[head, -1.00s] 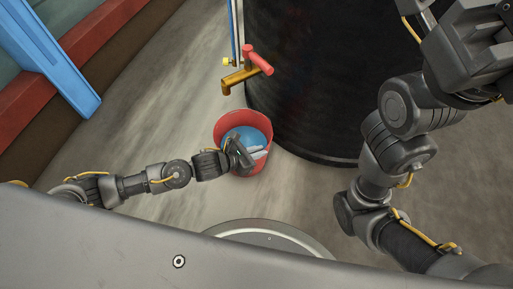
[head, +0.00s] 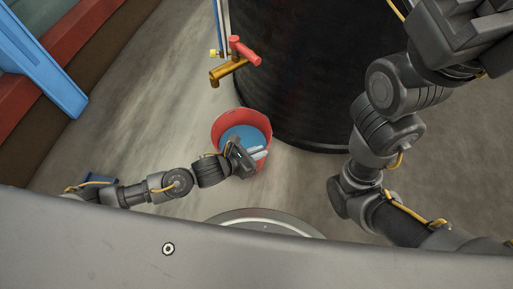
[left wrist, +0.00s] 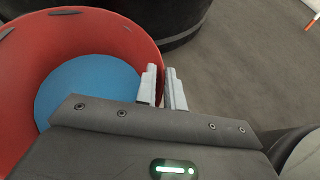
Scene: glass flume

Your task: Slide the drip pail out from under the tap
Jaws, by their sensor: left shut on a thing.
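The drip pail (head: 228,119) is red with a blue surface inside. It stands on the floor in the head view, below the spout of the brass tap (head: 230,69) and nearer to me. The tap has a red handle. My left gripper (head: 258,153) is at the pail's near right rim. In the left wrist view its fingers (left wrist: 164,88) are closed on the edge of the red wall (left wrist: 118,36); the rim between them is mostly hidden. My right gripper (head: 480,28) is raised at the top right, partly cut off, with its jaws unclear.
The big black barrel (head: 310,75) stands close behind and right of the pail. A blue sloping piece (head: 42,62) and a red ledge (head: 62,48) are at the upper left. A small blue object (head: 98,179) lies behind my left arm. Bare floor (head: 130,120) lies left of the pail.

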